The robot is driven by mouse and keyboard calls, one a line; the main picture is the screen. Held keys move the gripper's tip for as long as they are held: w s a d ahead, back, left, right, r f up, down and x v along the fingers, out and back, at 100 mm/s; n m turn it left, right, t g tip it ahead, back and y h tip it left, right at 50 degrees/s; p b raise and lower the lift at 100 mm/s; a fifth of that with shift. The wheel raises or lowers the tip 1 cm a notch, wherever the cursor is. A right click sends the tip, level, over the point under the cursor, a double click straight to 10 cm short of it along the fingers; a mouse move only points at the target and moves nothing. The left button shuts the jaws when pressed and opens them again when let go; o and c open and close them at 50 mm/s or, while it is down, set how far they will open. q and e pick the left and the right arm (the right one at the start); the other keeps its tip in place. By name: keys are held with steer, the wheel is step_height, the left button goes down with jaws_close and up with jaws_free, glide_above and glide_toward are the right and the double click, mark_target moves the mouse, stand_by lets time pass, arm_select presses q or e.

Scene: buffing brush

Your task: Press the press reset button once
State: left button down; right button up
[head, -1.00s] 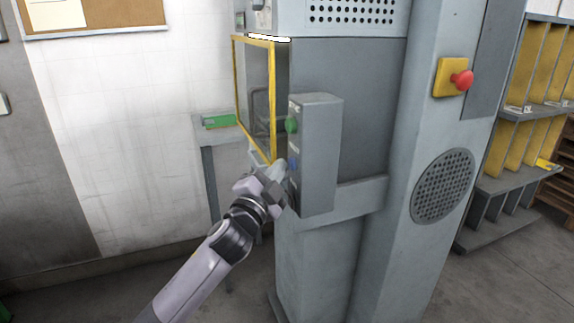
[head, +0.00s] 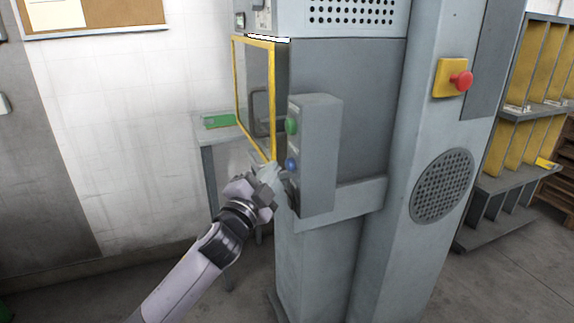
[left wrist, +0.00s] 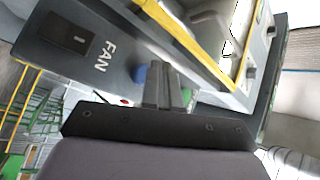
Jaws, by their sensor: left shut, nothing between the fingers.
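A grey control box (head: 320,160) on the press carries a green button (head: 292,126) with a blue button (head: 291,164) below it. Which of them is the press reset button cannot be read from the labels. My left gripper (head: 272,174) is shut and empty, just left of and slightly below the blue button, seemingly apart from it. In the left wrist view the shut fingers (left wrist: 163,86) stand in front of the box face, with the blue button (left wrist: 140,74) partly hidden behind them. A dark switch marked FAN (left wrist: 78,39) lies farther left there. My right gripper is not in view.
A yellow-framed guard (head: 273,100) stands close above my left gripper. A red mushroom button (head: 461,81) on a yellow base is on the column at right. A small table (head: 207,141) with a green item stands behind. Shelves (head: 520,125) are far right.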

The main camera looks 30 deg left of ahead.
arm_select(q)
steer(key=shift+s+a+p, duration=0.5)
steer(key=shift+s+a, duration=1.15)
steer(key=shift+s, duration=0.25)
steer(key=s+d+f+n+g+h+p, duration=0.1)
steer(key=s+d+f+n+g, duration=0.2)
steer(key=f, duration=0.5)
steer(key=s+d+f+g, duration=0.2)
steer(key=s+d+f, duration=0.15)
steer(key=f, duration=0.55)
steer(key=s+d+f+n+g+h, duration=0.1)
steer(key=s+d+f+n+g, duration=0.1)
steer(key=s+d+f, duration=0.2)
steer(key=s+d+f+n+g+h+p, duration=0.1)
steer(key=s+d+f+n+g, duration=0.2)
steer(key=s+f, duration=0.7)
steer(key=s+d, duration=0.1)
steer(key=s, duration=0.2)
steer(key=shift+s+d+h, duration=0.2)
steer(key=shift+h, duration=0.1)
